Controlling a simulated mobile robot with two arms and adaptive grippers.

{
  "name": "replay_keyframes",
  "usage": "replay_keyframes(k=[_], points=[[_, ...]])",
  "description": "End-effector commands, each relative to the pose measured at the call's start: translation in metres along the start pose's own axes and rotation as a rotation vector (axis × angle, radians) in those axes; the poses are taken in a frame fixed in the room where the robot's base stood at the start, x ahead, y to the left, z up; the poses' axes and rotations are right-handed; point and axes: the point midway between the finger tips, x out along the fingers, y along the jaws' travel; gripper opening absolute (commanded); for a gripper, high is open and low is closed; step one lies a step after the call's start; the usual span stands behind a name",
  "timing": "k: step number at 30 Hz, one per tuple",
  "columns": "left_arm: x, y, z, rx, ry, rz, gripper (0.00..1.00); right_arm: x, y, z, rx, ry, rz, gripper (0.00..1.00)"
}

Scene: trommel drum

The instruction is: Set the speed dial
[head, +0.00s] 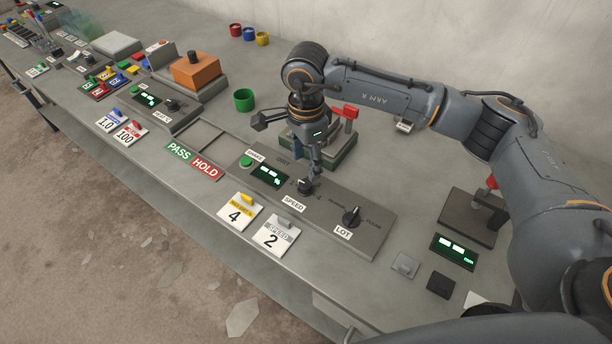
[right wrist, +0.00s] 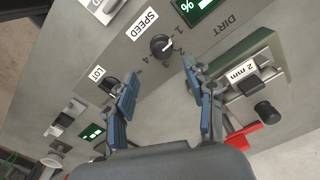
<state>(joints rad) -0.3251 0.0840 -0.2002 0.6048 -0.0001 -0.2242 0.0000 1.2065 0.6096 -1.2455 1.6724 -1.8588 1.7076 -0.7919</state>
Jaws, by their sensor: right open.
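The speed dial (head: 305,187) is a black knob on the grey control panel, beside the SPEED label (head: 293,204). In the right wrist view the dial (right wrist: 161,45) has numbers 1 to 4 around it. I cannot tell for sure which number its pointer faces. My right gripper (head: 315,175) is just above and beside the dial. In the right wrist view its fingers (right wrist: 160,76) are apart and empty, with the dial beyond the gap between their tips. A white card reading SPEED 2 (head: 278,235) stands at the panel's front edge. My left gripper is not in view.
The LOT knob (head: 352,216) is to the right on the same panel. A green display (head: 269,176) and green button (head: 246,162) are to the left. A red-handled fixture (head: 348,115) is behind the gripper.

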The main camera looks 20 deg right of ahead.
Motion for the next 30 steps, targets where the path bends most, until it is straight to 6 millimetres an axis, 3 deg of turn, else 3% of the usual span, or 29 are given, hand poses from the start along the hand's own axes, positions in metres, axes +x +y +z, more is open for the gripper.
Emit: replay_keyframes(k=[6,10,15,24,30], points=[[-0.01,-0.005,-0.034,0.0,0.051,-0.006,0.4,0.044,0.001,0.0,0.002,-0.002,0.004,0.54],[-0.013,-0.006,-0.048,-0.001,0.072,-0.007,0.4,0.062,0.0,0.001,0.002,-0.002,0.003,0.54],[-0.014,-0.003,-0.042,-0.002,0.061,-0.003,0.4,0.074,0.0,0.001,0.001,-0.002,0.0,0.54],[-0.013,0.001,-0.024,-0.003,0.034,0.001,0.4,0.077,0.0,0.001,0.001,-0.002,0.0,0.54],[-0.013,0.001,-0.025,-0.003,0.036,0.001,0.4,0.076,0.0,0.001,0.001,-0.002,0.0,0.13]])
